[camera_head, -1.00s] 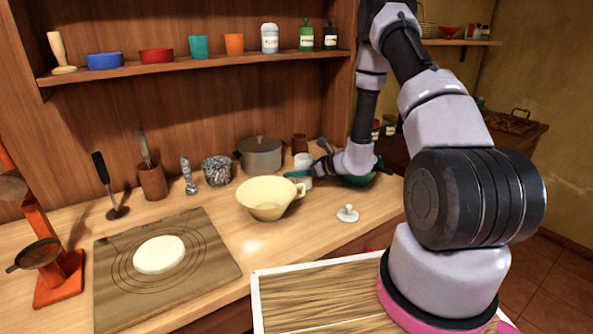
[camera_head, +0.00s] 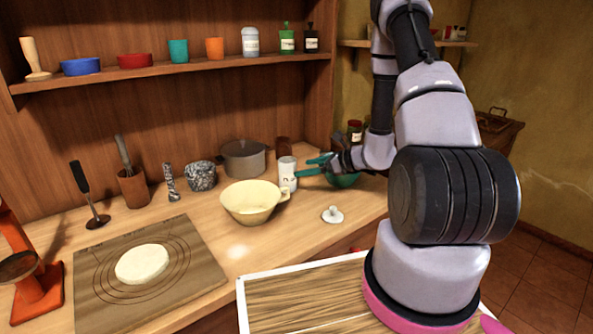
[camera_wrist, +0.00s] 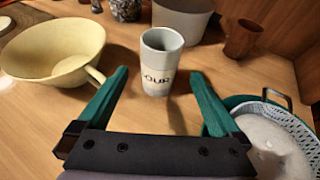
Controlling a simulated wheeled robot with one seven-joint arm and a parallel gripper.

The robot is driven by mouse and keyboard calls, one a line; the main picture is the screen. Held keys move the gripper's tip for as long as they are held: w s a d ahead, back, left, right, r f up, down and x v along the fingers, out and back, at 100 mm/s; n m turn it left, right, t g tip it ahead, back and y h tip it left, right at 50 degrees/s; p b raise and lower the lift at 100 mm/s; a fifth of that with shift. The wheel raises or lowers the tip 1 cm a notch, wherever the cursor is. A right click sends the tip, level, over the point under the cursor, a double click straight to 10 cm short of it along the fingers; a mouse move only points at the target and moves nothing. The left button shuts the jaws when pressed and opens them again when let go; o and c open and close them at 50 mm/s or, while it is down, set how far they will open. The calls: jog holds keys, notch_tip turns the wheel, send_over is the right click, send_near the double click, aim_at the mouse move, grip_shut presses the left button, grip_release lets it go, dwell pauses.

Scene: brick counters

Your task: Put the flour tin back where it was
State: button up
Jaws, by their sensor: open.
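The flour tin (camera_head: 287,175) is a pale, upright cylinder standing on the counter, just right of the cream bowl. In the wrist view the tin (camera_wrist: 157,75) shows dark lettering, of which "OUR" is readable, and its top looks open. My gripper (camera_wrist: 160,78) is open, with its teal fingers spread on either side of the tin's line and the tin at or just beyond the fingertips. In the head view my gripper (camera_head: 310,167) is right of the tin. I cannot tell whether a finger touches it. A white knobbed lid (camera_head: 333,215) lies on the counter nearer the front.
The cream bowl (camera_head: 253,203) stands close left of the tin, a grey pot (camera_head: 243,158) behind it. A brown cup (camera_wrist: 242,38) and a green bowl with a white colander (camera_wrist: 268,120) are to the right. The shelf (camera_head: 180,72) holds several small containers.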

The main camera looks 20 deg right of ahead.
jog(key=s+a+r+n+g, duration=0.35)
jog(key=s+r+n, duration=0.25)
jog(key=r, duration=0.4)
jog(key=s+a+r+n+g, duration=0.2)
jog(key=s+a+r+n, duration=0.3)
jog(key=r, duration=0.6)
jog(key=s+d+r+n+t+h, duration=0.2)
jog(key=s+d+r+n+h, duration=0.2)
jog(key=s+r+n, duration=0.1)
jog(key=s+d+r+n+t+h, duration=0.2)
jog(key=s+d+r+n+h, duration=0.1)
jog(key=s+r+n, duration=0.3)
jog(key=s+r+h, duration=0.1)
jog(key=s+r, duration=0.1)
jog(key=s, duration=0.2)
jog(key=shift+d+r, duration=0.3)
jog(key=shift+d, duration=0.1)
